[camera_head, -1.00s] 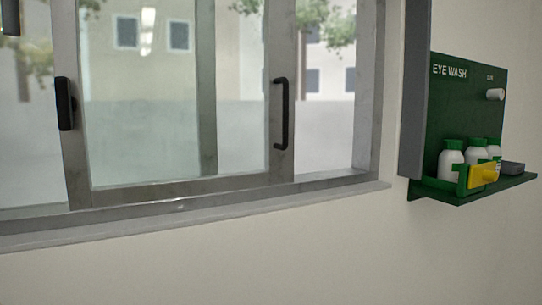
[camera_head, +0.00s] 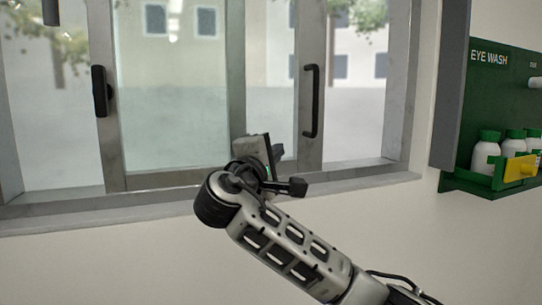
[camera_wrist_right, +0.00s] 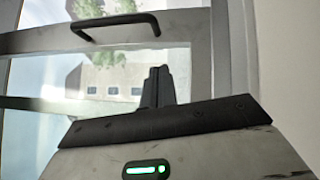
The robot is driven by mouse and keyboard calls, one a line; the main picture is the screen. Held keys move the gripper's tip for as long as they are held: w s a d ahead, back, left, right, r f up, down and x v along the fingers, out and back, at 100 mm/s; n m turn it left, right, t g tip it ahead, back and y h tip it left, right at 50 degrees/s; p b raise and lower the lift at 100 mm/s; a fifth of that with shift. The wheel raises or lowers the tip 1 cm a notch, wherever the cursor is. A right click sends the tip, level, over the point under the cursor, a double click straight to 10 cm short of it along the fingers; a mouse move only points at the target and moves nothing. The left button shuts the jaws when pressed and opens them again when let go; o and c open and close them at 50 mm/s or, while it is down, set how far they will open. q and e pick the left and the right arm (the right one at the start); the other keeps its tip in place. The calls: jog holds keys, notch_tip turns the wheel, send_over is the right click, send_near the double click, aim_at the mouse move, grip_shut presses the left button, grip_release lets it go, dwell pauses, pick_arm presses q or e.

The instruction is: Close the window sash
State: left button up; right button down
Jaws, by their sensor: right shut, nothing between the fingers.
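The window sash (camera_head: 113,150) is a grey-framed glass panel inside the larger window frame. A black bar handle (camera_head: 313,100) stands upright on its right stile. A black latch-like fitting (camera_head: 100,91) is on the left stile. To the right of the handle stile, a strip of outdoor scene shows before the frame's right jamb. My right gripper (camera_head: 277,152) is in front of the sash's lower right part, left of and below the handle. In the right wrist view its fingers (camera_wrist_right: 160,72) are together and empty, apart from the handle (camera_wrist_right: 116,24). My left gripper is out of view.
A light sill (camera_head: 60,219) runs under the window. A green eye wash station (camera_head: 505,70) with white bottles (camera_head: 487,150) and a yellow part (camera_head: 520,168) is on the wall at right. A grey vertical panel (camera_head: 450,90) stands beside it. The wall below the sill is bare.

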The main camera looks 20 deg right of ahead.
jog(key=w+d, duration=0.1)
jog(key=d, duration=0.1)
jog(key=w+d+r, duration=0.1)
jog(key=d, duration=0.1)
jog(key=w+d+p, duration=0.1)
jog(key=d, duration=0.1)
jog(key=shift+w+d+r, duration=0.15)
jog(key=shift+w, duration=0.05)
jog(key=shift+d, duration=0.45)
jog(key=d+p, duration=0.3)
jog(key=d, duration=2.4)
jog(key=shift+r, duration=0.2)
